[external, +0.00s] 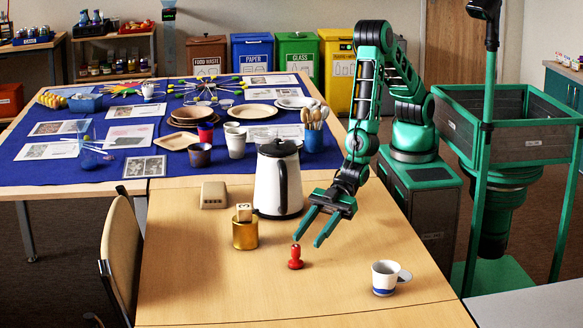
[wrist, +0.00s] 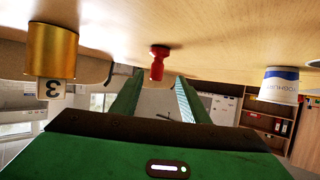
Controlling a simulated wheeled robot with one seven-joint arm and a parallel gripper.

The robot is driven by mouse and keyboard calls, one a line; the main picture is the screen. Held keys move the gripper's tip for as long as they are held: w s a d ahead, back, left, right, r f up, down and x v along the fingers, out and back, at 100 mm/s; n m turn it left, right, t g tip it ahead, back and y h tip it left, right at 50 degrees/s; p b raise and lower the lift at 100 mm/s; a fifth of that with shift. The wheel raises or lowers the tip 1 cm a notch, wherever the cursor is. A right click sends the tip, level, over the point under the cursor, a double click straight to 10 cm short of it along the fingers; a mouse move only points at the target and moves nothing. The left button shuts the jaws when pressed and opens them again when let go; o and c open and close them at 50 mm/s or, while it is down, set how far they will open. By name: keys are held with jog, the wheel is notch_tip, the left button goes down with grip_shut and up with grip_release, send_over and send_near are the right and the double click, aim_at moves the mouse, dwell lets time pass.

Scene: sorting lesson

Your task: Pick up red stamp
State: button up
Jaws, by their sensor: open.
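The red stamp (external: 295,257) stands upright on the wooden table, with its round knob handle on top. It also shows in the wrist view (wrist: 158,62), upside down in the picture, beyond and roughly between my fingertips. My gripper (external: 312,237) is open and empty, its two green fingers pointing toward the stamp from above and slightly to the right in the external view. In the wrist view my gripper (wrist: 155,85) shows its fingers apart. I cannot tell from the pictures whether a finger touches the stamp.
A white kettle (external: 268,185) and a beige box (external: 213,195) are behind. The table's front is clear.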

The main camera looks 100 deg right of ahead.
aim_at(296, 258)
jog(key=shift+w+d+x, duration=0.1)
jog(key=shift+x, duration=1.65)
jog(key=shift+w+d+x, duration=0.1)
jog(key=shift+d+x, duration=0.05)
jog(key=shift+x, duration=1.55)
grip_shut()
